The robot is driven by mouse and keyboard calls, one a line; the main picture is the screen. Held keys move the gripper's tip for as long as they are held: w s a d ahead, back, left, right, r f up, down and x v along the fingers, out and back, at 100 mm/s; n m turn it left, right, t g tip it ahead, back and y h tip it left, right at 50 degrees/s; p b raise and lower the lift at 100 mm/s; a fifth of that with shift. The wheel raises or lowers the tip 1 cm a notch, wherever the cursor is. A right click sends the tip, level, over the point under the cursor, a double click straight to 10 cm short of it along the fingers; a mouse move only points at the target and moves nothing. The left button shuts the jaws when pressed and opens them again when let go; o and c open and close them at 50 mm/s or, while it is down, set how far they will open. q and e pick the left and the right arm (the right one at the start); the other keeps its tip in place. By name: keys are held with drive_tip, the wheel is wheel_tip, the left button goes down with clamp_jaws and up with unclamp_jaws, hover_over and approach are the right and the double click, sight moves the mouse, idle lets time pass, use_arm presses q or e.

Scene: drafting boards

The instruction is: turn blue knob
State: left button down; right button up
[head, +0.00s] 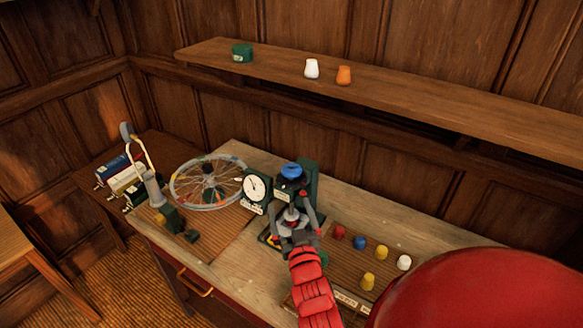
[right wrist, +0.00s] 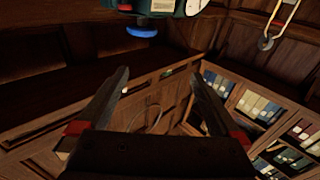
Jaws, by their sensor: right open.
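A blue knob (head: 292,171) sits on top of a dark green device (head: 307,182) with a small white label, at the back of the bench. It also shows as a blue disc near the top of the right wrist view (right wrist: 141,31). My right gripper (head: 294,206) is open in front of the device, below the knob in the picture. In the right wrist view its two fingers (right wrist: 162,76) are spread with nothing held between them, and the knob is apart from both. The gripper hides the lower front of the device. My left gripper is not in view.
A dial gauge (head: 256,187) stands left of the device, and a spoked wheel (head: 208,183) further left. A board with red, blue (head: 359,242), yellow and white pegs lies to the right. A shelf (head: 420,106) runs above the bench.

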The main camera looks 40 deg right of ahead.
drive_tip(key=s+d+m+g, duration=0.1)
drive_tip(key=d, duration=0.1)
drive_tip(key=b, duration=0.7)
approach(291, 168)
drive_tip(key=shift+h, duration=0.4)
drive_tip(key=p+x, duration=0.4)
drive_tip(key=x, duration=0.4)
drive_tip(key=shift+w, duration=0.35)
drive_tip(key=shift+w+d+f+p, duration=0.1)
drive_tip(key=shift+w+d+p, duration=0.2)
drive_tip(key=shift+w, duration=0.25)
